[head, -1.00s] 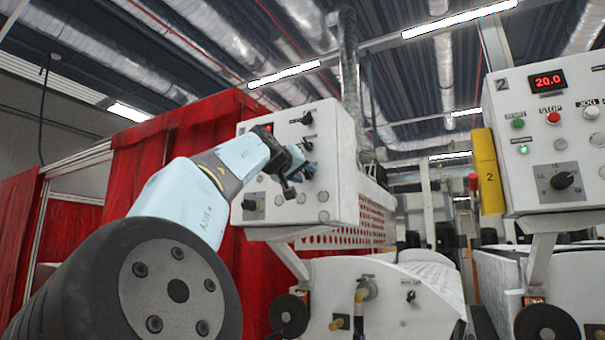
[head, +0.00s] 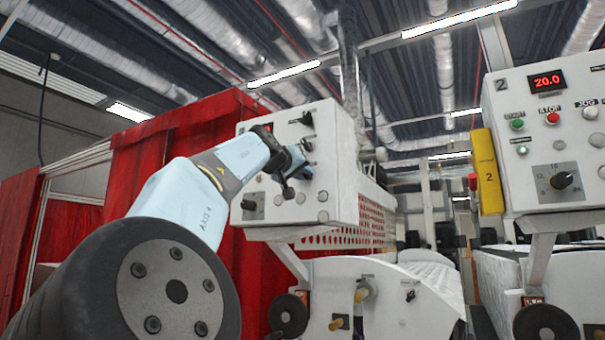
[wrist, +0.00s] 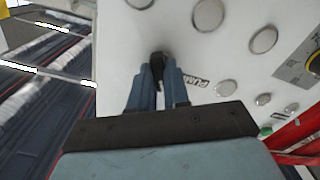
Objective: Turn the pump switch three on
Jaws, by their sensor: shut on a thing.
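A white control box (head: 335,205) with a column of black rotary switches on its right side stands at mid-picture in the head view. Two switches show above my gripper, an upper one (head: 306,118) and one just below it (head: 307,144). In the wrist view, my gripper (wrist: 158,76) has its blue fingers shut around a black switch knob (wrist: 157,62) on the white panel. In the head view, my gripper (head: 299,168) is at the panel, and the wrist hides part of the face.
Round grey buttons (wrist: 208,14) and a dial (wrist: 314,64) sit near the held knob. A second control box (head: 543,105) with a red display stands at the right, beside a yellow post (head: 488,170). Red curtains (head: 170,140) hang behind my arm.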

